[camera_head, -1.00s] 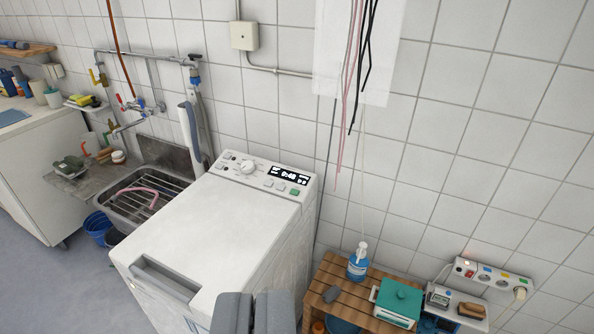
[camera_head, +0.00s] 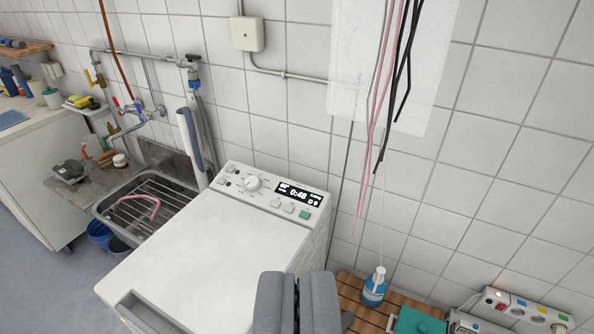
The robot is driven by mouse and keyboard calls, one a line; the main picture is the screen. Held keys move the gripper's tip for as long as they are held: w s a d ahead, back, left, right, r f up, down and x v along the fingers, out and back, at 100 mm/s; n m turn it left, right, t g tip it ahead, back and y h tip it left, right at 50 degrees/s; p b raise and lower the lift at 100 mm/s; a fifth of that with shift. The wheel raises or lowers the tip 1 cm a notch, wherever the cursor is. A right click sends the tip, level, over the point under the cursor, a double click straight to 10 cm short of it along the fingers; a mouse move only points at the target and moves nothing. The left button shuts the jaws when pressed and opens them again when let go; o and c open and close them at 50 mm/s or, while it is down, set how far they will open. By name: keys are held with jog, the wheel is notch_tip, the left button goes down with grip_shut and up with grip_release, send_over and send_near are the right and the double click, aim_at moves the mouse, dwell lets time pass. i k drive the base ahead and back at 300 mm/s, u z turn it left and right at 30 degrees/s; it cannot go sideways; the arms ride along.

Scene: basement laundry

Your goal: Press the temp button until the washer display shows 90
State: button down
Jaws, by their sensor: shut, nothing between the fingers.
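The white top-loading washer (camera_head: 195,240) stands in the middle of the view, with its control panel (camera_head: 270,198) along the back of its top. The lit display (camera_head: 298,194) seems to read 0:48, with smaller signs too small to read surely. A round knob (camera_head: 253,184) sits left of the display. Several small pale buttons and a green button (camera_head: 304,215) lie on the panel; their labels are not legible, so I cannot tell which is temp. My gripper (camera_head: 297,275) is shut and empty, in front of the panel and apart from it at the bottom of the view.
A steel sink (camera_head: 112,205) with a rack lies left of the washer. At right, a wooden slatted shelf (camera_head: 350,287) holds a blue bottle (camera_head: 374,290) and a teal-lidded box (camera_head: 420,322). Pink and black cables (camera_head: 381,90) hang above right of the panel.

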aim_at(275, 203)
jog(key=u, duration=0.1)
jog(key=i, duration=0.5)
jog(key=z, duration=1.75)
jog(key=k, duration=1.4)
jog(key=u, duration=1.2)
jog(key=i, duration=0.95)
jog(key=u, duration=0.05)
